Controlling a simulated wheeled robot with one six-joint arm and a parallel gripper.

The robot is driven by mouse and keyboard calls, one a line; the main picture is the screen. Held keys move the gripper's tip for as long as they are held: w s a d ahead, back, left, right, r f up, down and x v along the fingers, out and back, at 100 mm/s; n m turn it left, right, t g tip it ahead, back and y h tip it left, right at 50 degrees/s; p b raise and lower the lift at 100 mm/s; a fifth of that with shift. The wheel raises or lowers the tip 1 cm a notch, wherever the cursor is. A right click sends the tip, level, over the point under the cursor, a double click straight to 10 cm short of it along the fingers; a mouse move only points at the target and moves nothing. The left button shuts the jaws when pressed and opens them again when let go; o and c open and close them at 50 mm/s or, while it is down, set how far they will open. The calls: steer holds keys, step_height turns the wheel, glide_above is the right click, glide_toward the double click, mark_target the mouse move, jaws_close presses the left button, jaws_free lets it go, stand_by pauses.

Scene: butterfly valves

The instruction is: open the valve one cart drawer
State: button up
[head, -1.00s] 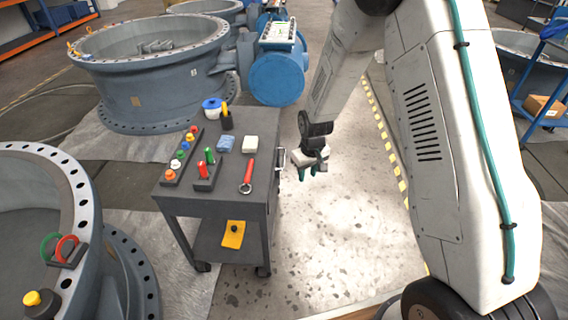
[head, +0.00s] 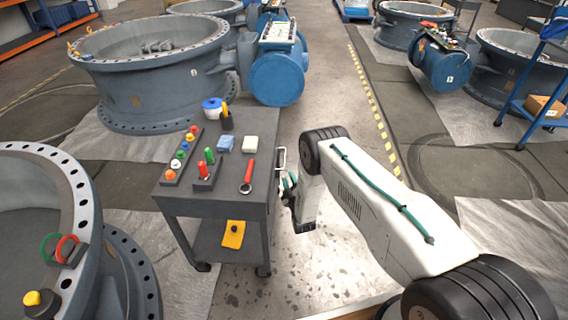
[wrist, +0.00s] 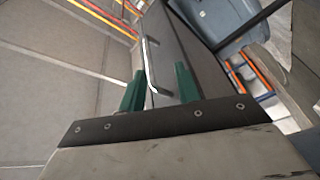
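The dark grey tool cart (head: 245,205) stands left of my arm in the head view. The valve one cart drawer (wrist: 168,52) shows its grey front in the wrist view, with a thin pale bar handle (wrist: 147,55) on it. The handle (head: 281,158) also shows on the cart's right side in the head view. My gripper (wrist: 158,85), with green fingers, is open in front of the drawer. The handle runs between the fingertips in the picture, and whether they touch it cannot be told. The drawer looks shut. My arm partly hides the gripper in the head view.
Large valves stand behind and at left. The floor right of the cart is open.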

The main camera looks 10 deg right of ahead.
mark_target(284, 161)
steer(key=shift+n+t, duration=0.3)
steer(key=shift+t, duration=0.2)
steer(key=x, duration=0.2)
steer(key=r+x, duration=0.1)
steer(key=x, duration=0.2)
steer(key=r+x, duration=0.1)
steer(key=x, duration=0.2)
steer(key=shift+s, duration=0.15)
jaws_close()
